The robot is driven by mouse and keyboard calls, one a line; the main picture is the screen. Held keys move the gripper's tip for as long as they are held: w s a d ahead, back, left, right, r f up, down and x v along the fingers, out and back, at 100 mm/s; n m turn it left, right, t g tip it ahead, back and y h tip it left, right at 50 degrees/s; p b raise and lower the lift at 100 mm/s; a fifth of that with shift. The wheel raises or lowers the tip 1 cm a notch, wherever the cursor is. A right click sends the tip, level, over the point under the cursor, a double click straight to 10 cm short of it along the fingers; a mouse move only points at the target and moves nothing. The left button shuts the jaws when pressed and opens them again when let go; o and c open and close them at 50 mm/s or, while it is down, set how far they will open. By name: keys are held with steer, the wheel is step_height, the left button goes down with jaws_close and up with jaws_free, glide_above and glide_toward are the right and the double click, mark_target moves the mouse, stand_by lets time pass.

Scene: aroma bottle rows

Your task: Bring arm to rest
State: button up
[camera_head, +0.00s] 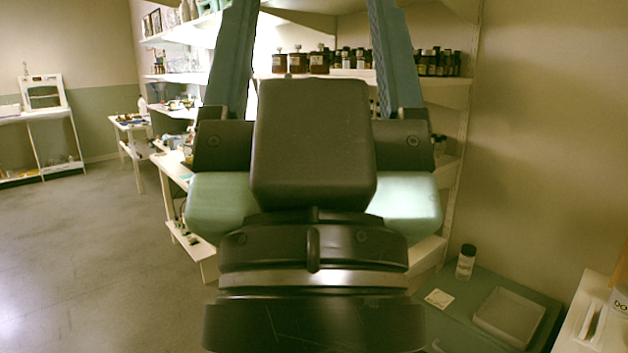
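My gripper (312,20) fills the middle of the head view, seen from behind. Its two blue-grey fingers stand wide apart and run up out of the top edge, so their tips are hidden. Nothing shows held between the parts of the fingers that I see. Its black body and wrist cover the centre and lower middle of the picture.
White shelves behind hold brown bottles (298,62) and a row of small dark bottles (437,64). At lower right, a green-topped surface (470,318) bears a small bottle (465,264), a white card (439,299) and a pale tray (508,317). Open floor (90,250) lies left.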

step_height(320, 180, up, 17)
steer(key=p, duration=1.4)
steer(key=shift+f, duration=0.2)
steer(key=shift+c, duration=0.3)
